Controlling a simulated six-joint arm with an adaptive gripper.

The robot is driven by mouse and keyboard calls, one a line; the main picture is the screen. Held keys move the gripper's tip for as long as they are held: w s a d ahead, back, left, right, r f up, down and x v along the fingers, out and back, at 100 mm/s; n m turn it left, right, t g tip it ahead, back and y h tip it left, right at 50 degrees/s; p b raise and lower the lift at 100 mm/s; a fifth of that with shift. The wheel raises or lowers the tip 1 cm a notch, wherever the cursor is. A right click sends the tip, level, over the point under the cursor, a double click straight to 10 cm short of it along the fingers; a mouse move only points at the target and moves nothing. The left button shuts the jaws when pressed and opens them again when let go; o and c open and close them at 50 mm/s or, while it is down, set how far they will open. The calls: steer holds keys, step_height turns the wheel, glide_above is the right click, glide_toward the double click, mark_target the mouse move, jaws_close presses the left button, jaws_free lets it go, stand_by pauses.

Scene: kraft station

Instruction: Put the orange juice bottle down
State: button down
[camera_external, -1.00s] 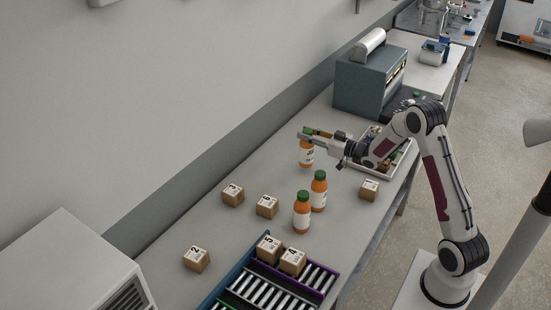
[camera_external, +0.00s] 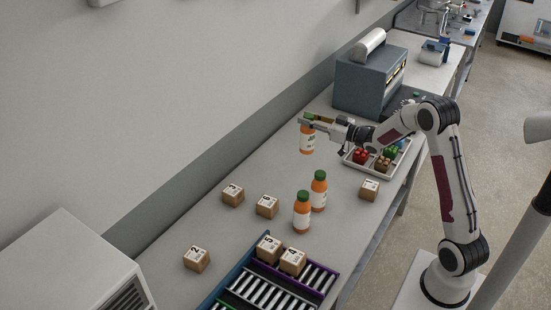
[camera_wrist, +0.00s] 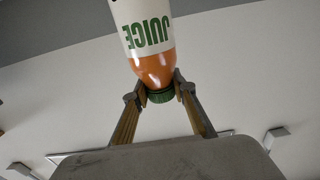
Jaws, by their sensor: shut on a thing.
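My gripper (camera_external: 309,120) is shut around the top of an orange juice bottle (camera_external: 307,140) with a white label. The bottle hangs upright below the fingers, and it looks to be above the bench, though the exact gap is hard to tell. In the wrist view my gripper (camera_wrist: 160,92) has one finger on each side, at the green cap and neck. The bottle (camera_wrist: 150,62) appears upside down there, with "JUICE" on its label; its base is cut off. Two similar bottles stand upright on the bench, one behind (camera_external: 319,190) and one in front (camera_external: 302,212).
The grey bench (camera_external: 260,175) has free room left of the held bottle. Several numbered boxes stand on it, including one (camera_external: 267,206) near the bottles and one (camera_external: 369,190) at right. A tray (camera_external: 349,158) with coloured items lies right. A roller rack (camera_external: 235,275) is in front.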

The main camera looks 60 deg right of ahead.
steer(key=shift+s+d+n+y, duration=1.1)
steer(key=shift+s+d+y, duration=0.65)
steer(key=shift+d, duration=1.1)
steer(key=s+a+n+g+y, duration=0.7)
steer(key=s+a+n+y, duration=0.1)
steer(key=s+a+y, duration=0.1)
steer(key=shift+s+a+r+y, duration=0.15)
steer(key=shift+s+a+y, duration=0.25)
steer(key=shift+s+y, duration=0.45)
steer(key=shift+w, duration=0.1)
step_height(320, 180, down, 6)
steer(key=shift+f, duration=0.25)
